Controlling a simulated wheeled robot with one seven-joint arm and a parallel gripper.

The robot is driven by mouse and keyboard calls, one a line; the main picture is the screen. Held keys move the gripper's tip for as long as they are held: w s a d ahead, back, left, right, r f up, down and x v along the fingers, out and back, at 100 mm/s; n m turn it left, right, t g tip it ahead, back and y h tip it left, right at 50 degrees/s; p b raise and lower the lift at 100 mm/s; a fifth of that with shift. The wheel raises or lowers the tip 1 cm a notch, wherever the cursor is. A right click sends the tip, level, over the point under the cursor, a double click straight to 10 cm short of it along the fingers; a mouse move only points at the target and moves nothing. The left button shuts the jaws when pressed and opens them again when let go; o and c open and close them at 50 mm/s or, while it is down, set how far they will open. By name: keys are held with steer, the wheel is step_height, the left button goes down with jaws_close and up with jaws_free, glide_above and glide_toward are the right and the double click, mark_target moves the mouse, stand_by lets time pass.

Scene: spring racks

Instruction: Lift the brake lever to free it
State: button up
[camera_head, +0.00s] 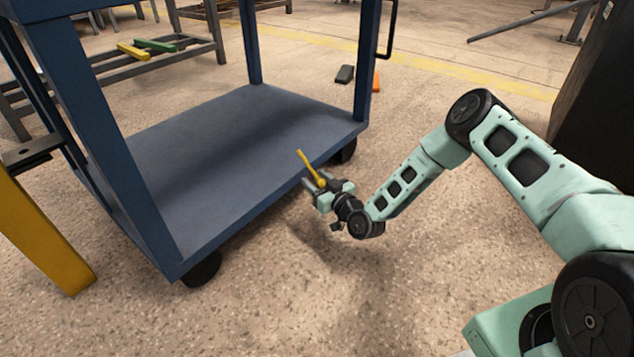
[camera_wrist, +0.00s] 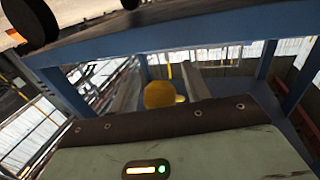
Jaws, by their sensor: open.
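The brake lever (camera_head: 306,163) is a thin yellow bar at the near lower edge of the blue cart (camera_head: 215,140), slanting up and left. My gripper (camera_head: 315,182) is open at the lever's lower part, just outside the cart's edge. In the wrist view, the lever's round yellow end (camera_wrist: 160,95) shows between the two grey fingers, apart from both as far as I can tell. The lever's lower end is hidden by my gripper in the head view.
The cart's wheels (camera_head: 201,269) stand on the speckled floor (camera_head: 300,310). A yellow post (camera_head: 45,240) is at the left. A rack with yellow and green bars (camera_head: 155,46) stands behind. A dark block (camera_head: 344,74) and an orange piece (camera_head: 377,82) lie beyond the cart.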

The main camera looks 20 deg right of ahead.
jaws_close()
steer(key=r+p, duration=0.1)
steer(key=p, duration=0.1)
steer(key=g+p, duration=0.1)
steer(key=p, duration=0.1)
steer(key=shift+s+d+r, duration=0.25)
steer(key=shift+s+r, duration=0.1)
steer(key=shift+s, duration=0.05)
steer(key=r+g+p, duration=0.1)
steer(key=p, duration=0.1)
steer(key=s+h+p, duration=0.1)
steer(key=p, duration=0.2)
steer(key=shift+d+r+n+g+p, duration=0.35)
steer(key=shift+n+g, duration=0.05)
step_height(320, 180, up, 11)
steer(key=s+d+n+g+h+p, duration=0.1)
steer(key=g+h+p, duration=0.3)
steer(key=p, duration=1.4)
steer(key=shift+f+n+g+h, duration=0.2)
steer(key=shift+n+g+h, duration=0.1)
steer(key=shift+g, duration=1.5)
steer(key=shift+w+r, duration=0.1)
steer(key=shift+c, duration=0.6)
jaws_free()
steer(key=shift+o, duration=0.6)
